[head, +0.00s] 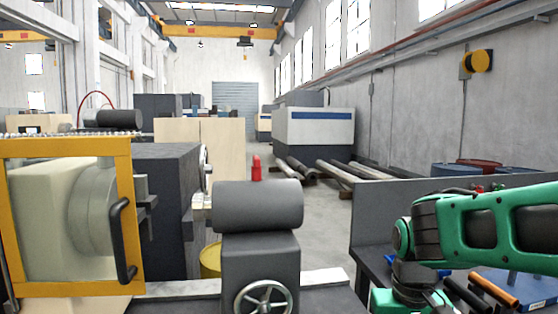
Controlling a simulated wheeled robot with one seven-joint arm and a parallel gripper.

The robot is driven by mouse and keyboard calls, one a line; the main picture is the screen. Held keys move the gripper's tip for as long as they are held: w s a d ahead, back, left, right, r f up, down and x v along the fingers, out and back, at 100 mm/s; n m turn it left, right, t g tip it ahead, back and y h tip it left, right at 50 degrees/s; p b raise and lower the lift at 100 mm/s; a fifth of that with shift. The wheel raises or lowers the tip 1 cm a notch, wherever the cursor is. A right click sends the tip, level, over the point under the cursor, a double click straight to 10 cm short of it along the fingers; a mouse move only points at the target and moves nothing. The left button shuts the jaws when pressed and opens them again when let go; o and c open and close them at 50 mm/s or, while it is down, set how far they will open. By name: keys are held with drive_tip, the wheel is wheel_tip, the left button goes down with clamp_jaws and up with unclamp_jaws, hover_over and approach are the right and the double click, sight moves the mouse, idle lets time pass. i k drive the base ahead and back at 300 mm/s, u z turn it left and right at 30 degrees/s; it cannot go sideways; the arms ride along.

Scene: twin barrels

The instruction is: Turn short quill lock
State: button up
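A dark grey tailstock with a thick horizontal barrel (258,206) stands in the middle foreground. A short red lever (256,168) stands upright on top of the barrel; it looks like the quill lock. I see only this one lever on the barrel. A spoked handwheel (263,299) is on the tailstock's front, cut by the bottom edge. My green and black arm (480,222) is at the right, bent downward and well apart from the lever. My gripper is not visible; the arm's lower end runs out at the bottom edge.
A yellow-framed guard (124,190) with a black handle covers the lathe's left end. A grey bench (362,240) with orange and dark cylinders (492,289) and a blue box lies around my arm. Space above the barrel looks clear. Pipes (335,170) lie on the floor behind.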

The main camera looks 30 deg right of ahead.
sight(256, 169)
drive_tip(key=z, duration=1.15)
drive_tip(key=k, duration=1.15)
drive_tip(key=u, duration=1.2)
drive_tip(key=i, duration=1)
drive_tip(key=z, duration=0.05)
